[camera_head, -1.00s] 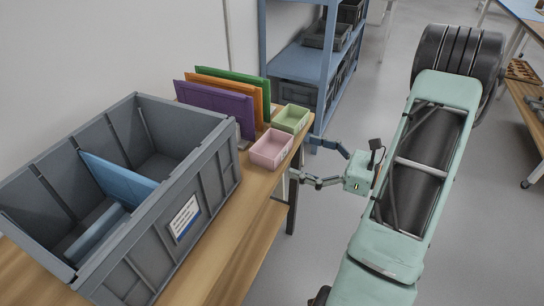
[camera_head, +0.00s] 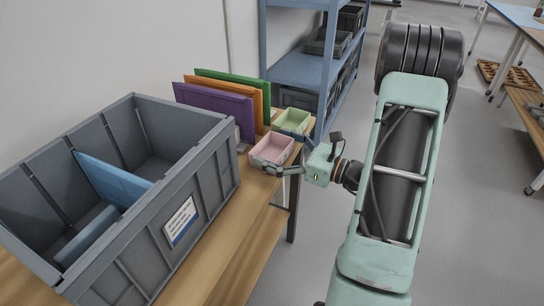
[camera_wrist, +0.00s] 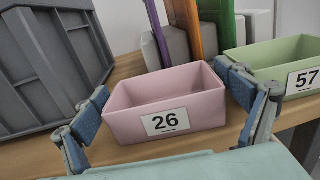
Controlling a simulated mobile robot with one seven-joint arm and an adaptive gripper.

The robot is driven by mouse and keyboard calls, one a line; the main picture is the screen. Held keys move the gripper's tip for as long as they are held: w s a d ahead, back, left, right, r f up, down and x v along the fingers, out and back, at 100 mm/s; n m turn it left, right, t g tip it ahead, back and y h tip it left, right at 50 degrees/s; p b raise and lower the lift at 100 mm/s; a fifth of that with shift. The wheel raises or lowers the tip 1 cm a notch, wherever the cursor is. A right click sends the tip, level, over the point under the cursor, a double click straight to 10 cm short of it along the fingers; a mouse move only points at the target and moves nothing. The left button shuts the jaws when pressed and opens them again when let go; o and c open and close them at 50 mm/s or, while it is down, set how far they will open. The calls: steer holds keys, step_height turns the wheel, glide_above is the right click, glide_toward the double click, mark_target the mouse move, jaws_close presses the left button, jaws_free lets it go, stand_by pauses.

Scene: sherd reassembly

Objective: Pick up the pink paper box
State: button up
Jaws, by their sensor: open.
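The pink paper box (camera_head: 272,149) is a small open-topped box on the wooden table, near its right edge. In the wrist view the pink box (camera_wrist: 165,104) sits in the middle, with a white label reading 26 on its near face. My gripper (camera_head: 287,158) is open at the box's right side in the head view. In the wrist view its two fingers (camera_wrist: 172,112) stand on either side of the box, the left one near its left wall and the right one near its right wall. I cannot tell whether either finger touches it.
A green box (camera_head: 292,121) labelled 57 stands just behind the pink one, close to my right finger in the wrist view. A large grey crate (camera_head: 205,180) with blue panels stands to the left. Purple, orange and green upright panels (camera_head: 215,103) stand behind. A blue shelf (camera_head: 296,68) is beyond.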

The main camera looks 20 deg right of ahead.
steer(key=shift+w, duration=0.1)
steer(key=shift+c, duration=0.4)
steer(key=c, duration=0.7)
steer(key=shift+r, duration=0.1)
